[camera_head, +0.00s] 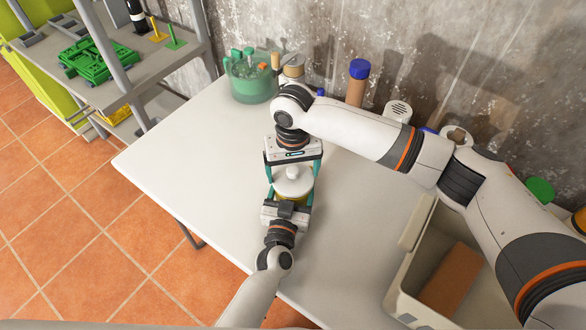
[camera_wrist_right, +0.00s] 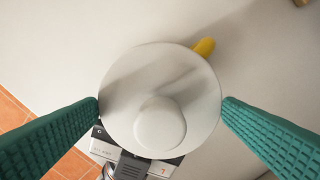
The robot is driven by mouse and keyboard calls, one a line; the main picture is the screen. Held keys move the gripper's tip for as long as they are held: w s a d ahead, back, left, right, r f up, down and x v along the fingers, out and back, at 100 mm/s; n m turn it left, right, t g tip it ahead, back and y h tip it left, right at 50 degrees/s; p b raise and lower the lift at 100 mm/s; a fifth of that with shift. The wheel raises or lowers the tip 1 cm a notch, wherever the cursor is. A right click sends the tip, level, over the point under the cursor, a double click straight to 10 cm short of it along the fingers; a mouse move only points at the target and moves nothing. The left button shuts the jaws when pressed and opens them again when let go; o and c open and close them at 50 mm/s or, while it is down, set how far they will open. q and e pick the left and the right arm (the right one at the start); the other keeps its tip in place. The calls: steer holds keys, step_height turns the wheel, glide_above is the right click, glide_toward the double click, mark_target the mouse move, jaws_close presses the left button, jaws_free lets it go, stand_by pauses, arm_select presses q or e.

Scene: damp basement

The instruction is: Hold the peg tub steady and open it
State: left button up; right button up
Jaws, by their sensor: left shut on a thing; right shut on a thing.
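The peg tub (camera_head: 304,196) has a yellow body that shows a little under its white round lid (camera_head: 293,183), which has a knob on top. It stands upright on the white table between my two grippers. My left gripper (camera_head: 289,198) comes from the front edge and is shut on the tub's body. My right gripper (camera_head: 293,172) is above the tub, shut on the lid. In the right wrist view the green fingers touch opposite rims of the lid (camera_wrist_right: 160,98). A yellow piece (camera_wrist_right: 205,46) sticks out past the lid. Most of the body is hidden.
A green translucent container (camera_head: 250,80) stands at the back of the table, beside a blue-capped brown bottle (camera_head: 357,85). A beige bin (camera_head: 410,262) with an orange-brown block (camera_head: 452,278) is at the right. The table's left part is clear. A grey shelf (camera_head: 120,75) stands at far left.

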mark_target(293, 169)
steer(key=shift+r, duration=2)
arm_select(q)
steer(key=o, duration=1.5)
steer(key=shift+c, duration=0.2)
steer(key=s, duration=0.4)
steer(key=s+a, duration=0.1)
steer(key=s, duration=0.2)
steer(key=s+a, duration=0.1)
steer(key=s, duration=0.3)
steer(key=shift+s+a, duration=0.1)
steer(key=shift+s, duration=0.2)
arm_select(e)
steer(key=shift+f, duration=0.3)
arm_select(q)
steer(key=shift+s, duration=0.15)
